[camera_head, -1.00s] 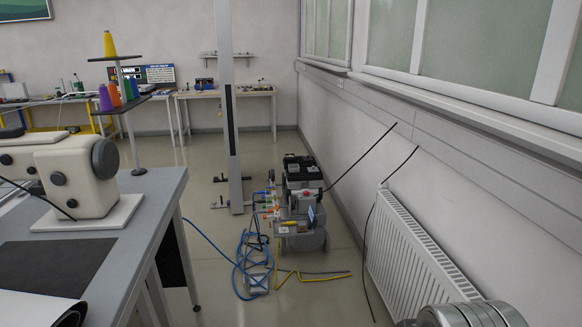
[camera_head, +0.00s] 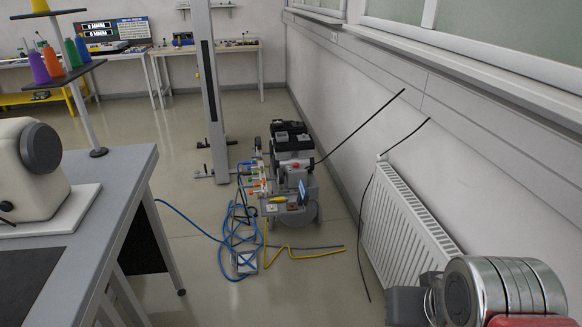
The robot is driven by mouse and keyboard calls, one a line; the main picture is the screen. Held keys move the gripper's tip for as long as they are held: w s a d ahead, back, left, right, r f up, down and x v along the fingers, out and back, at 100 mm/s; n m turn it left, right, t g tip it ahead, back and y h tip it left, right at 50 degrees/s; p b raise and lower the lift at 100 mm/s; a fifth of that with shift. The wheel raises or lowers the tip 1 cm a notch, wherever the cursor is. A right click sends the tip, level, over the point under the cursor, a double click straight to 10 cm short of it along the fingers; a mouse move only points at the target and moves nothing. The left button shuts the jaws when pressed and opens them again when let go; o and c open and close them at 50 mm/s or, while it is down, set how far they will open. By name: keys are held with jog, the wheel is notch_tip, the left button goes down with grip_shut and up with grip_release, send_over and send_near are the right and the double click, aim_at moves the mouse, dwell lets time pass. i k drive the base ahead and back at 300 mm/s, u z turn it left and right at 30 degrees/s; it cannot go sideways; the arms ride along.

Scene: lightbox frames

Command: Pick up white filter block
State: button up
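I cannot make out a white filter block for certain. A small pale block (camera_head: 246,262) lies on the floor among blue hoses, near the middle of the view. It is too small to tell whether it is the filter block. My gripper is not in view.
A grey machine (camera_head: 292,190) with hoses and cables stands by the right wall. A white radiator (camera_head: 405,225) is nearer. A sewing table (camera_head: 135,175) is at left, a grey post (camera_head: 209,100) behind.

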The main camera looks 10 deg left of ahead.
aim_at(271, 209)
jog(key=u, duration=0.05)
jog(key=i, duration=1.45)
jog(key=u, duration=0.6)
jog(key=i, duration=0.65)
jog(key=u, duration=1)
jog(key=i, duration=0.85)
jog(key=u, duration=0.5)
